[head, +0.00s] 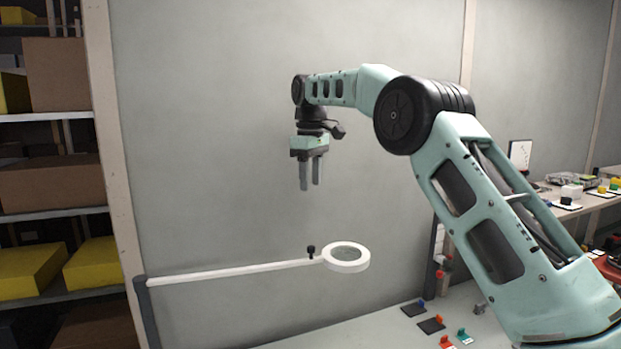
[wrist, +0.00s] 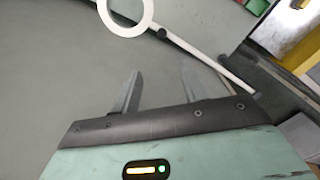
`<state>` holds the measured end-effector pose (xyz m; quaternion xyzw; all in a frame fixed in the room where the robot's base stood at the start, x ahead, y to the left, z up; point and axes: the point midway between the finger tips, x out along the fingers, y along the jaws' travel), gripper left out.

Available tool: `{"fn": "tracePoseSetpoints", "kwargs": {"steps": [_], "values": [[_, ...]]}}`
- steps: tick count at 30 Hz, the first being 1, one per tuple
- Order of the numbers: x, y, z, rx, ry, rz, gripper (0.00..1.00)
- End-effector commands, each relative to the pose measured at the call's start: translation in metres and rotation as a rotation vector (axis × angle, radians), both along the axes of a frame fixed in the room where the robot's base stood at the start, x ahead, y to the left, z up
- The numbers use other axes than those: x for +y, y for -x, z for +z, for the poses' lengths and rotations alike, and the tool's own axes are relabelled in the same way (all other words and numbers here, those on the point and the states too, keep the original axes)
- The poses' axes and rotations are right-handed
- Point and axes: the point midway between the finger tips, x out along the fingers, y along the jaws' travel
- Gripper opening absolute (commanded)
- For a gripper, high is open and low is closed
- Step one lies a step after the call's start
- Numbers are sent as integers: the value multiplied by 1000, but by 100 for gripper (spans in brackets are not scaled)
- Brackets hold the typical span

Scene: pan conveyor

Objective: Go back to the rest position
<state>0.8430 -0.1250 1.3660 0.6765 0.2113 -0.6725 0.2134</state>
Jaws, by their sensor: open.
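My gripper (head: 311,187) hangs fingers down from my raised arm in the head view, in front of the grey wall. Its two fingers are apart with nothing between them. In the wrist view, my gripper (wrist: 160,85) also shows open and empty. A white ring-shaped magnifier lamp (head: 346,258) on a long white arm is below my gripper in the head view, clear of it. The lamp's ring (wrist: 126,30) shows at the top of the wrist view, beyond the fingers.
Shelves with brown boxes (head: 57,181) and yellow bins (head: 30,270) stand at the left. Small coloured parts (head: 436,323) lie on a pale table (head: 365,330) at the lower right. Another bench with items (head: 575,202) is at the far right. The space around my gripper is free.

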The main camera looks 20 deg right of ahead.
Motion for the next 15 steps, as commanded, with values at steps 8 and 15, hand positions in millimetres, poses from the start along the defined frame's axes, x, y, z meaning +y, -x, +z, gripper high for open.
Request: {"fn": "tracePoseSetpoints", "kwargs": {"steps": [8, 15], "values": [[0, 0, 0, 0, 0, 0, 43], [26, 11, -8, 0, -17, 14, 43]]}}
